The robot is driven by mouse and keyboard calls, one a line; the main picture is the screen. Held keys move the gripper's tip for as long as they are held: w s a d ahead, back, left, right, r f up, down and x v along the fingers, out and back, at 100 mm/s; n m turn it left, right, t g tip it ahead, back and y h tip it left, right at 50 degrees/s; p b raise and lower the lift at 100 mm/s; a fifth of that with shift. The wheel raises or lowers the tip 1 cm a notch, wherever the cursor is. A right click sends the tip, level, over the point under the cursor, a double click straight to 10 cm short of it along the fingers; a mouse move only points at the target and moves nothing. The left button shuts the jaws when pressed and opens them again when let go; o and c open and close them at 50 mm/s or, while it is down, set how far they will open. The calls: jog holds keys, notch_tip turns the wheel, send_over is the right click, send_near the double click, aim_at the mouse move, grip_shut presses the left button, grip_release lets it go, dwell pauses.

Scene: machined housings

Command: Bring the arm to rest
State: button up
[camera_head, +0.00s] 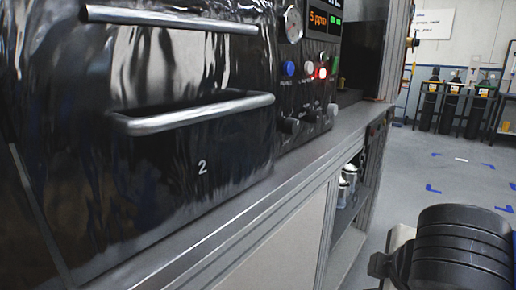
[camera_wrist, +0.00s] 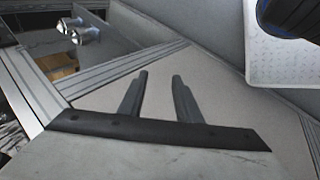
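My gripper (camera_wrist: 158,76) shows in the wrist view with its two dark fingers apart and nothing between them. Behind the fingers is a plain pale panel (camera_wrist: 215,75), seen at a slant; I cannot tell how far off it is. The gripper itself does not show in the head view. A black ribbed part of my arm is at the lower right there, to the right of the bench.
A black machine (camera_head: 190,110) with bar handles, marked 2, stands on a metal-edged bench (camera_head: 250,205). Its control panel (camera_head: 310,75) has a red light lit. Shiny metal parts (camera_head: 348,180) sit on a lower shelf. Gas cylinders (camera_head: 450,105) stand far back; floor between is clear.

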jog(key=w+d+f+m+g+y, duration=0.1)
jog(key=d+f+m+g, duration=0.1)
jog(key=d+f+m, duration=0.5)
jog(key=shift+f+m, duration=0.45)
jog(key=shift+m, duration=2.55)
jog(key=shift+w, duration=0.1)
